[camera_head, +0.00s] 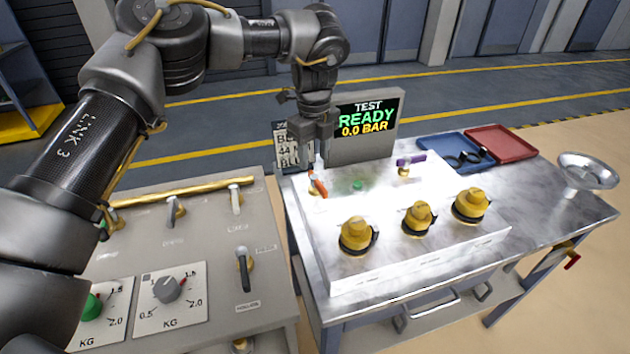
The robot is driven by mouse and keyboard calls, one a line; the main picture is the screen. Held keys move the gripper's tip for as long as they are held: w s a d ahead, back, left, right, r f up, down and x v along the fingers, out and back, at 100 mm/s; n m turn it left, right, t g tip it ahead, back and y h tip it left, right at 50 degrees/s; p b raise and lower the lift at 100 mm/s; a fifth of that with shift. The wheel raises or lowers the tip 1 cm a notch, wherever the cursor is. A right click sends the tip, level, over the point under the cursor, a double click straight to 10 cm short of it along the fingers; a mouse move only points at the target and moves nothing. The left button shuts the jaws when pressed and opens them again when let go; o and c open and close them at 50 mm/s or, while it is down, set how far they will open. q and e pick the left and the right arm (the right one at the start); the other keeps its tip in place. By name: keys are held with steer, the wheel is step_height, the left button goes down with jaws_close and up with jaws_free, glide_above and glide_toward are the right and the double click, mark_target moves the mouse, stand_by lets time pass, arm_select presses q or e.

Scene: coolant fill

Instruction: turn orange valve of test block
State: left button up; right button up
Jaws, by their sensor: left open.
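The orange valve (318,184) is a small lever at the back left of the white test block (385,262). Its handle is tilted. My left gripper (318,158) points down from above, just over and behind the orange valve. Its jaws are open; whether a finger touches the handle I cannot tell. The gripper hides part of the space behind the valve. My right gripper is out of view.
A purple valve (410,160), a green button (357,185) and yellow-black knobs (358,236) sit on the block. A screen (367,120) reads "TEST READY 0.0 BAR". Blue (440,140) and red (505,140) trays and a metal bowl (588,166) lie right. A grey control panel (205,232) stands left.

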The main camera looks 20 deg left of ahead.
mark_target(314, 176)
arm_select(q)
steer(key=f, duration=0.4)
steer(key=f+p, duration=0.1)
steer(key=f, duration=0.4)
steer(key=shift+w, duration=0.2)
steer(key=shift+r, duration=0.1)
jaws_close()
steer(key=shift+r+m+p, duration=0.1)
steer(key=shift+m+p, duration=0.3)
steer(key=shift+m, duration=0.1)
jaws_free()
